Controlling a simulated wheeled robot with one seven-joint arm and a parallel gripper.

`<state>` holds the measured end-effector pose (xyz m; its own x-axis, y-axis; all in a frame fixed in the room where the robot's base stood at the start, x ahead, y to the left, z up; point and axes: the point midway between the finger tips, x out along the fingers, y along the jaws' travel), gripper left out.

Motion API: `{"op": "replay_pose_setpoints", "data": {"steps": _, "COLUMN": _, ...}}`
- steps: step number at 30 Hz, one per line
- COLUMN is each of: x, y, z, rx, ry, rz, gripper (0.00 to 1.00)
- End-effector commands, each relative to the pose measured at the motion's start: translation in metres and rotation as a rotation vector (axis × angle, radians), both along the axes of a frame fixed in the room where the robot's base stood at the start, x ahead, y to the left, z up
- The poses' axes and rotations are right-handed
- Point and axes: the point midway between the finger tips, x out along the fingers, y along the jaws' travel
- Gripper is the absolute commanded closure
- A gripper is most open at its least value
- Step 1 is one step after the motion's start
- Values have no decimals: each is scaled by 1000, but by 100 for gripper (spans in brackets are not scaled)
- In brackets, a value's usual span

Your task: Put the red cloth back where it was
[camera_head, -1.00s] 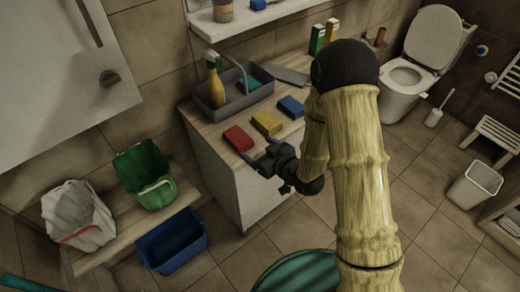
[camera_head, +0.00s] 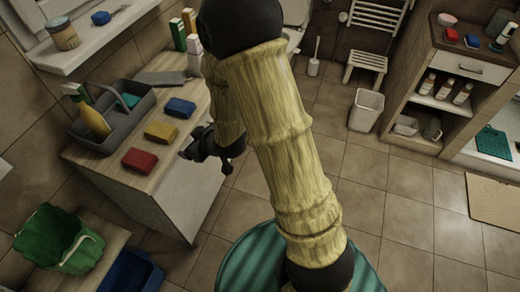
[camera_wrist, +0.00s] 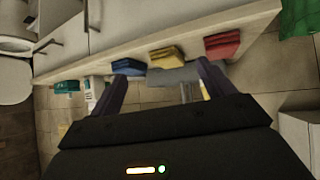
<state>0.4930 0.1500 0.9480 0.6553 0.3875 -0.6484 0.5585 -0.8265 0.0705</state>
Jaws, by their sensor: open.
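A folded red cloth (camera_head: 140,160) lies on the wooden counter top, near its front left corner. It also shows in the wrist view (camera_wrist: 222,44), right of my fingers. A yellow folded cloth (camera_head: 161,132) and a blue one (camera_head: 180,107) lie in a row with it. My gripper (camera_head: 190,150) is open and empty at the counter's front edge, right of the red cloth and apart from it. In the wrist view my two spread fingers (camera_wrist: 163,72) point towards the yellow and blue cloths.
A grey caddy (camera_head: 112,122) with a spray bottle stands behind the cloths. A wooden cabinet (camera_head: 470,45) at far right carries a small red item (camera_head: 451,36) and a blue one.

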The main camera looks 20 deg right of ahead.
Motion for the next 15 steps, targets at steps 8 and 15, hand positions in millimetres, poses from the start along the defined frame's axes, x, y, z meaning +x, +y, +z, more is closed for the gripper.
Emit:
{"op": "replay_pose_setpoints", "data": {"steps": 8, "x": -38, "y": -91, "z": 35, "rx": -124, "ry": 243, "rz": -290, "gripper": 19}}
{"op": "replay_pose_setpoints", "data": {"steps": 15, "x": -106, "y": -139, "z": 64, "rx": -137, "ry": 494, "rz": -514, "gripper": 19}}
